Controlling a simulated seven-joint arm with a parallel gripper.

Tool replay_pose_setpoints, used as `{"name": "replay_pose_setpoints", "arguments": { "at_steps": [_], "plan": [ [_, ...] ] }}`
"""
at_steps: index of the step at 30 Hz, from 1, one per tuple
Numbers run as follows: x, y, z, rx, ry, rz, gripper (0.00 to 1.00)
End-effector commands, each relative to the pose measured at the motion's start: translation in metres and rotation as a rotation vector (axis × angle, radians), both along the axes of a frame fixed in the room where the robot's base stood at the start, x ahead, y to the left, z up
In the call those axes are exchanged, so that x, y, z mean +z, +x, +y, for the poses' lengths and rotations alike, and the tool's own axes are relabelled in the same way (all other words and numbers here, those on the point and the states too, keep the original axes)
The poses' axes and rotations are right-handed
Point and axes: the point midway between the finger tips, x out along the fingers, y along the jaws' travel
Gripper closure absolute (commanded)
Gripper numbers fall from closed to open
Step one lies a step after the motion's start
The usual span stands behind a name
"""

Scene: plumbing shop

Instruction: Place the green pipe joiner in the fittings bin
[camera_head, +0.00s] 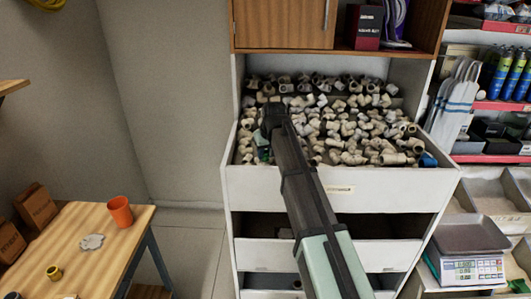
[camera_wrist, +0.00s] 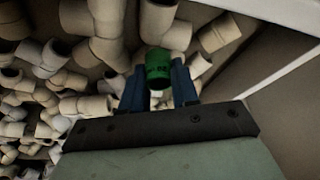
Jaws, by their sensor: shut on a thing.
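The green pipe joiner (camera_wrist: 158,68) is between the two dark fingers of my gripper (camera_wrist: 158,88) in the wrist view, which are shut on it. White and beige fittings lie close around and behind it. In the head view my gripper (camera_head: 262,150) is over the left part of the fittings bin (camera_head: 340,190), a white open drawer full of pale pipe fittings. Only a small bit of green shows there beside my gripper. My arm hides part of the bin's front. I cannot tell whether the joiner touches the fittings below it.
The bin's side wall (camera_wrist: 285,12) is close to my gripper in the wrist view. A wooden cabinet (camera_head: 285,22) hangs above the bin. A wooden table (camera_head: 75,240) with an orange cup (camera_head: 120,211) stands at the left. A scale (camera_head: 470,250) stands at the right.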

Motion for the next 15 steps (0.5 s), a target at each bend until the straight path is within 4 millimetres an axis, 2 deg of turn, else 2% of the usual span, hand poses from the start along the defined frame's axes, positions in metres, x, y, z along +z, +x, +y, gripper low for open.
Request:
{"name": "replay_pose_setpoints", "arguments": {
  "at_steps": [11,12,15],
  "plan": [
    [-0.0028,0.0002,0.0001,0.0,0.0,-0.001,0.98],
    [-0.0026,0.0003,0.0001,0.0,0.0,-0.001,0.68],
    [-0.0024,0.0003,0.0,0.0,0.0,-0.001,0.58]
  ]
}}
